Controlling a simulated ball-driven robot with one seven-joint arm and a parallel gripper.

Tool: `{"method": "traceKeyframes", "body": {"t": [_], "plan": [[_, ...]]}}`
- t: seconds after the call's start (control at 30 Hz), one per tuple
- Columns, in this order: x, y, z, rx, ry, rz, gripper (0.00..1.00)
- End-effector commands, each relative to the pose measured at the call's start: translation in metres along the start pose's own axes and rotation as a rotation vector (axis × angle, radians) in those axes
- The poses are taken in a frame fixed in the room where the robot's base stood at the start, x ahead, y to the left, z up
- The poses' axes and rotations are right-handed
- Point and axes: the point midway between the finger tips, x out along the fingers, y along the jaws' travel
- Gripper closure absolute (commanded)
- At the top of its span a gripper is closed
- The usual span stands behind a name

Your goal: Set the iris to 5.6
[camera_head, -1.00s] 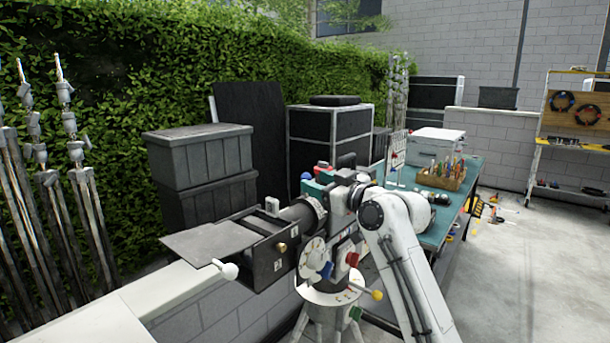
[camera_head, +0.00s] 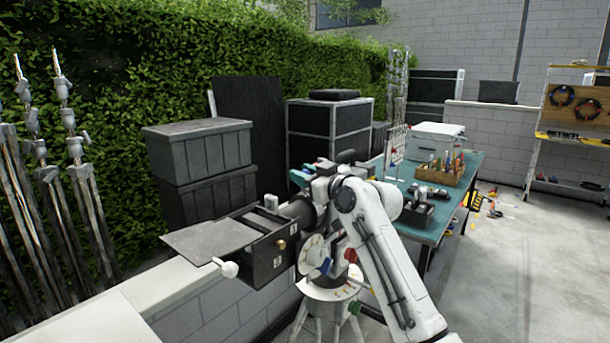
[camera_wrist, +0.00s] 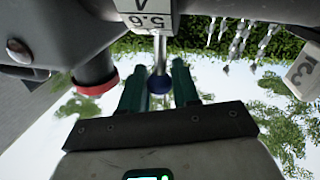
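The film camera (camera_head: 318,262) stands on a tripod in the head view, its matte box (camera_head: 262,250) pointing left. My arm covers its middle, and my gripper is hidden there. In the wrist view, the lens ring (camera_wrist: 152,22) shows at the top with an upside-down "5.6" and part of a "4". A thin lever runs from it to a dark blue ball knob (camera_wrist: 160,84). My gripper (camera_wrist: 160,80) has two green fingers, apart, one on each side of the lever and knob. Small gaps seem to show, so it looks open around the lever. The index mark is not visible.
A red-ended dark cylinder (camera_wrist: 97,84) is close to the left finger in the wrist view, and a "13" tag (camera_wrist: 303,70) is at the right. In the head view, the green-topped table (camera_head: 428,233) with tools stands behind the camera. The floor (camera_head: 530,275) at the right is mostly clear.

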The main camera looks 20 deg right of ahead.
Motion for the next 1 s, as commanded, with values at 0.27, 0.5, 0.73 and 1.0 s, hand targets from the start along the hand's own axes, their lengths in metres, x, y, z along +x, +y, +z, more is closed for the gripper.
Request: {"method": "traceKeyframes", "body": {"t": [0.27, 0.5, 0.73, 1.0], "plan": [[-0.0001, 0.0, 0.0001, 0.0, 0.0, 0.0, 0.97], [-0.0001, 0.0, 0.0002, 0.0, 0.0, 0.0, 1.0], [-0.0004, -0.0001, 0.0011, 0.001, 0.002, 0.001, 1.0], [-0.0054, -0.0002, 0.0064, 0.011, 0.053, 0.01, 1.0]]}}
